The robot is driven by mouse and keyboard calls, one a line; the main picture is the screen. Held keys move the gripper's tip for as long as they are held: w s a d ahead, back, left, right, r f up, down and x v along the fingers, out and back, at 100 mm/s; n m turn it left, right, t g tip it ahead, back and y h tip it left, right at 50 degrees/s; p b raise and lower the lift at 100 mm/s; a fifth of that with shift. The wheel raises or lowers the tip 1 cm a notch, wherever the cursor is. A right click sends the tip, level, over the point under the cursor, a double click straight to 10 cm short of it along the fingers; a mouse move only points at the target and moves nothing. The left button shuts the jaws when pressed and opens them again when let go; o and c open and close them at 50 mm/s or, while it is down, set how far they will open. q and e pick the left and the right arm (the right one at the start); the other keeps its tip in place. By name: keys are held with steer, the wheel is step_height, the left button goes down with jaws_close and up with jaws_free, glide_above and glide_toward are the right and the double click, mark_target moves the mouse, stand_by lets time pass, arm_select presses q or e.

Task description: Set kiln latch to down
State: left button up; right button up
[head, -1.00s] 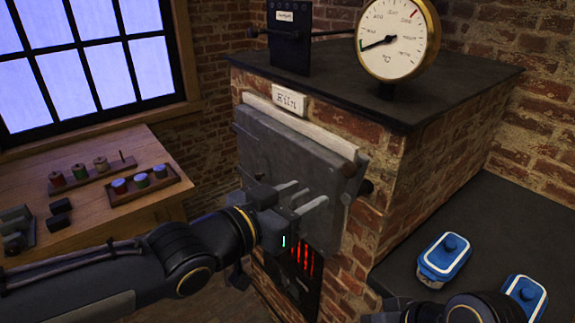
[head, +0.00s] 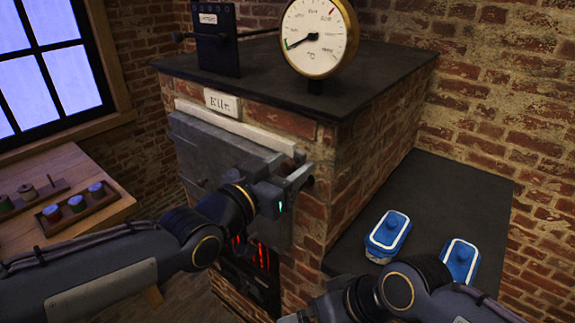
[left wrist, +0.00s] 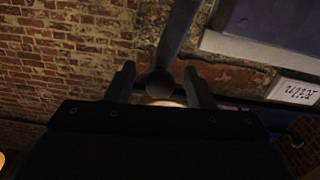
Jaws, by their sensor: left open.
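The brick kiln (head: 375,120) stands in the middle of the head view, with a grey metal door (head: 205,150) on its front. My left gripper (head: 299,173) is open at the door's right edge. In the left wrist view a dark latch lever (left wrist: 178,35) comes down from the top, and its round end lies between the two open fingers of this gripper (left wrist: 158,78). I cannot tell whether the fingers touch it. In the head view the gripper largely hides the latch. My right gripper (head: 300,315) is only partly visible at the bottom edge, its fingers unclear.
A round dial gauge (head: 318,38) and a black switch box (head: 215,38) stand on the kiln top. Two blue-lidded jars (head: 388,235) sit on the dark side counter (head: 450,190). A wooden bench (head: 95,190) with spools is at left. Red glow shows below the door.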

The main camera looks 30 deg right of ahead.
arm_select(q)
jaws_close()
steer(key=shift+w, duration=0.1)
stand_by(0.3)
